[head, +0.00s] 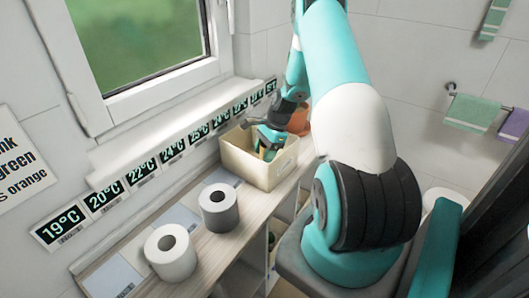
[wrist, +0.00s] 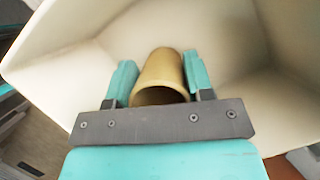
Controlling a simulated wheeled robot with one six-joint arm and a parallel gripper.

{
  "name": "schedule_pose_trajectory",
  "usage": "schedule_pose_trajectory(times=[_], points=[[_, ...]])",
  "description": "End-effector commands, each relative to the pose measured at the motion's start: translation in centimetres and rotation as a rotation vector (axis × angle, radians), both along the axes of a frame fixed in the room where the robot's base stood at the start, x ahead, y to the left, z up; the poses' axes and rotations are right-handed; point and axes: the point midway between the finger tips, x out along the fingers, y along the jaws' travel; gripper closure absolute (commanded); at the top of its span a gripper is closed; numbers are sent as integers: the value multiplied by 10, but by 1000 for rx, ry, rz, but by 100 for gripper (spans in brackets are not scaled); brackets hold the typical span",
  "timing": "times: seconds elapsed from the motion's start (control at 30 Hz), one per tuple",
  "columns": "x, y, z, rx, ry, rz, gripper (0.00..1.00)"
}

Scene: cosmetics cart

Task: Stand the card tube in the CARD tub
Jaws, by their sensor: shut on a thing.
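The card tube (wrist: 162,68) is a tan, hollow cylinder between the two teal fingers of my gripper (wrist: 160,85) in the wrist view. My gripper is shut on it, with the tube's near open end towards the wrist. In the head view my gripper (head: 268,142) reaches down into a cream, open tub (head: 272,176) on the shelf. The tub's pale inner walls (wrist: 225,40) surround the tube in the wrist view. I cannot tell whether the tube's far end touches the floor of the tub. No lettering on the tub is readable.
A grey roll (head: 219,207) and a white roll (head: 170,252) stand on the wooden shelf (head: 205,250), left of the tub. An orange container (head: 300,122) is just behind the tub. Temperature signs (head: 140,175) line the wall beside the window.

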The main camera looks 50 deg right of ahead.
Motion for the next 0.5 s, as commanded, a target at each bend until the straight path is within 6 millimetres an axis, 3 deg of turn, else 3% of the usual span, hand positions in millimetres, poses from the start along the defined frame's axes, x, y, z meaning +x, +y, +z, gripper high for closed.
schedule_pose_trajectory(times=[0.43,0.47,0.5], points=[[0,0,-13,-1,-1,1,74],[0,0,-13,-1,-1,1,50],[0,0,-12,-1,-1,1,41]])
